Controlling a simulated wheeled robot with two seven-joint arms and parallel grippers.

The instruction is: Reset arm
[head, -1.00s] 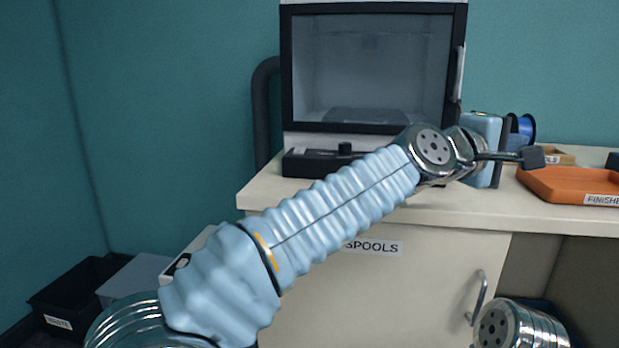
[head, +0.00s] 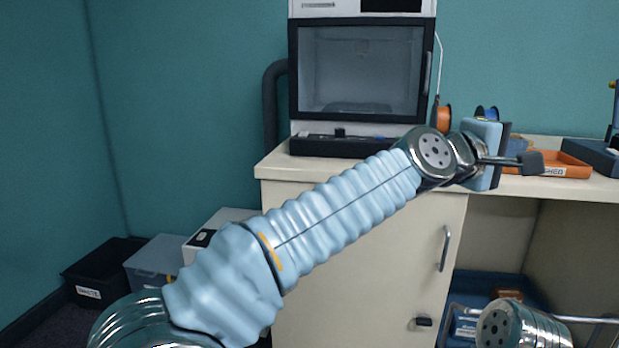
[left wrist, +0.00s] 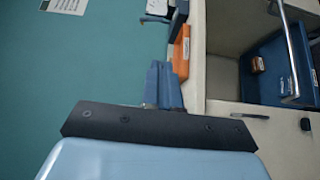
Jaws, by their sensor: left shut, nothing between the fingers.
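My left arm crosses the head view from the lower left, with its ribbed light blue sleeve slanting up to the right. My right gripper is not in view.
A glass-fronted machine (head: 362,70) stands on a cream cabinet (head: 360,250). An orange tray (head: 565,166) and spools are to its right. A blue bin (head: 485,287) sits in the open bay below. Black (head: 88,285) and grey (head: 150,270) bins stand on the floor at left.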

